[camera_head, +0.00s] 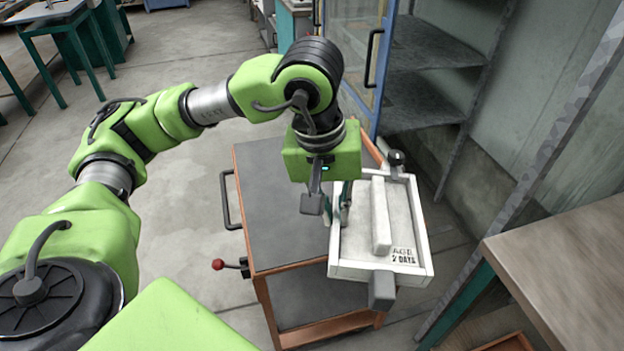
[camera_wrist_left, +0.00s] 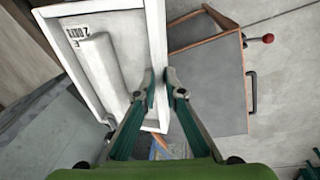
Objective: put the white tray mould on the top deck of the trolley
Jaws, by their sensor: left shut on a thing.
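The white tray mould (camera_head: 405,222) is a shallow rectangular frame with a raised bar inside and lettering that includes "2 DAYS". My left gripper (camera_head: 338,212) is shut on its left side wall. In the left wrist view the fingertips (camera_wrist_left: 165,88) pinch the wall of the mould (camera_wrist_left: 105,20). The trolley (camera_head: 275,195) has a dark grey top deck with an orange-brown edge. In the head view the mould overlaps the deck's right side and reaches beyond it. In the wrist view the bare deck (camera_wrist_left: 210,85) lies beside the mould. My right gripper is out of view.
The visible trolley deck is clear. A handle (camera_head: 228,200) and a red-knobbed lever (camera_head: 218,264) stick out on the trolley's left. A wooden-topped table (camera_head: 570,260) stands at the right, and a grey shelf unit (camera_head: 425,85) behind. Floor at the left is open.

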